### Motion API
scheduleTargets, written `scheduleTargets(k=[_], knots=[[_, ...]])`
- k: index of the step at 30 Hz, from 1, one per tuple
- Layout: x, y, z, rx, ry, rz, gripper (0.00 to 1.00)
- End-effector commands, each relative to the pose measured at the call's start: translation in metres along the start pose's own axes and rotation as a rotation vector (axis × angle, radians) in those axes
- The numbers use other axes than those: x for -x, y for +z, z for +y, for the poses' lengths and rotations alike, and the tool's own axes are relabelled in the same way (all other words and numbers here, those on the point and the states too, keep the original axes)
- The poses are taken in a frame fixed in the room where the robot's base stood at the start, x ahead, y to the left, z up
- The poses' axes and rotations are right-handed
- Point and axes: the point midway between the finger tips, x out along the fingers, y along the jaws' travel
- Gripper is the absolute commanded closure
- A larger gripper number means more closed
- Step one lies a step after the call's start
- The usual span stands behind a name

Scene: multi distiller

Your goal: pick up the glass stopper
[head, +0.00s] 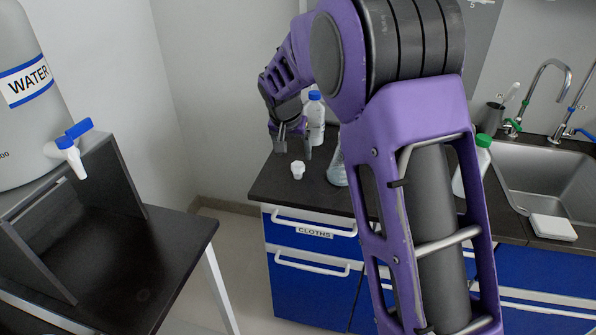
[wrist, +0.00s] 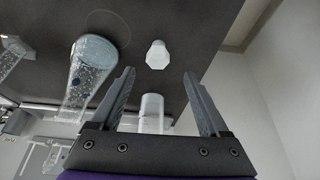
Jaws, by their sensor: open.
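The glass stopper looks like a small whitish faceted piece (head: 298,170) standing on the dark counter, near its front left part. In the wrist view the stopper (wrist: 157,55) lies just beyond the fingertips, roughly in line with the gap between them. My gripper (head: 294,153) is open and empty, with its fingers pointing down just behind and above the stopper. In the wrist view the two fingers of my gripper (wrist: 159,74) are spread wide and appear apart from the stopper.
A clear flask (head: 337,172) stands right of the stopper, partly hidden by my arm; it also shows in the wrist view (wrist: 89,75). A blue-capped bottle (head: 315,120) stands behind my gripper. A sink (head: 545,180) is at right. The counter's left corner is clear.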

Motion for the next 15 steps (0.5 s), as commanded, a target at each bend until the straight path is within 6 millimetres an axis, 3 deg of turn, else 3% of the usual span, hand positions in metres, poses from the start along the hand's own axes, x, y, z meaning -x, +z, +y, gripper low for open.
scheduleTargets(k=[3,10,15], knots=[[-0.017,0.0,0.001,-0.001,0.001,-0.001,0.21],[-0.028,0.0,0.001,-0.001,0.0,0.001,0.21],[-0.051,0.0,0.004,-0.001,0.002,-0.001,0.21]])
